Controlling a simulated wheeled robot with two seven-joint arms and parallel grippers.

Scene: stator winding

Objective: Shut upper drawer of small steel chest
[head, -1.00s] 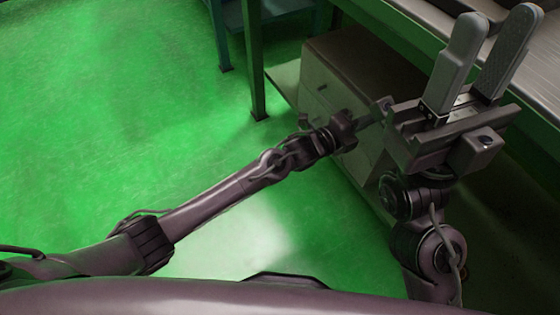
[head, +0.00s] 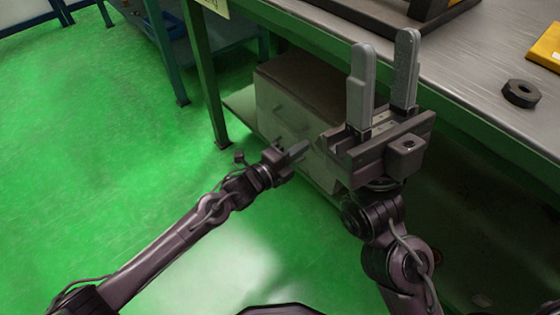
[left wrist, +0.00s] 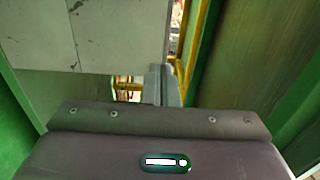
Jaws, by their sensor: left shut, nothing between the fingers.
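The small steel chest (head: 330,95) stands on a low shelf under the workbench, with its pale drawer front (head: 280,112) facing left. Small dark handles show on that front. No drawer visibly stands out from it, though the right part of the front is partly hidden by my grippers. My left gripper (head: 300,151) is shut and empty, just in front of the chest's lower front. In the left wrist view, its closed fingers (left wrist: 158,85) are beside a pale panel with a dark seam (left wrist: 110,35). My right gripper (head: 384,85) is open and empty, fingers pointing up, nearer the camera.
The workbench (head: 460,75) overhangs the chest, with a green leg (head: 205,80) to its left. A black nut-like ring (head: 521,93) and a yellow object (head: 546,45) lie on the benchtop. Green floor (head: 90,130) at left is clear.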

